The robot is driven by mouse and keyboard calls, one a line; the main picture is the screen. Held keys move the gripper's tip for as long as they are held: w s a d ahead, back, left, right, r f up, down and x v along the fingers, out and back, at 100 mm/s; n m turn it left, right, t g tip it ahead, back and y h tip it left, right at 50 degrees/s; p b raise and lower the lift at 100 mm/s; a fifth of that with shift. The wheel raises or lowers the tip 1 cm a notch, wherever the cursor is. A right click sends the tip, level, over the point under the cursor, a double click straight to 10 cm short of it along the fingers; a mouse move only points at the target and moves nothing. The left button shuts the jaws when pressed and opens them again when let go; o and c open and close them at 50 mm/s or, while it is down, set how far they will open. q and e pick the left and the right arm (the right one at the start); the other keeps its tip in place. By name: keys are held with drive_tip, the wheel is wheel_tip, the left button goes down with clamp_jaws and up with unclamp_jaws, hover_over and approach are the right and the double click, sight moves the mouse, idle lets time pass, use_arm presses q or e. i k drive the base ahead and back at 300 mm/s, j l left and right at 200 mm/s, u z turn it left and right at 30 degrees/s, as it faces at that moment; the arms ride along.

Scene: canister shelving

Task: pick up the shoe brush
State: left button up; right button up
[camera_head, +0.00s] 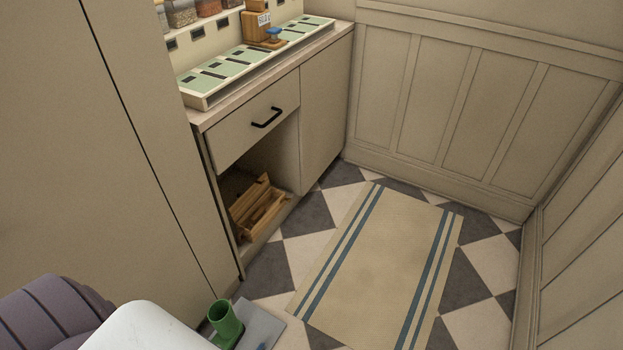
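I cannot make out a shoe brush for certain in the head view. A wooden crate-like holder (258,208) sits low in the open compartment of the cabinet; its contents are too dark and small to tell. A small blue-topped object (273,35) stands on the counter beside a wooden box with a label (256,24). Neither of my grippers shows in this view.
The cabinet (325,120) has a drawer with a black handle (266,118) above the open compartment. A green tray with sections (238,62) lies on the counter. A striped rug (385,265) covers the checkered floor. A green cup (226,322) is at the bottom.

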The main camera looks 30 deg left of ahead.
sight(256, 218)
drive_tip(key=i+u, duration=0.2)
drive_tip(key=i, duration=0.25)
drive_tip(key=i+l+u, duration=0.2)
drive_tip(key=i, duration=0.2)
drive_tip(key=i+l+u, duration=0.15)
drive_tip(key=i, duration=0.25)
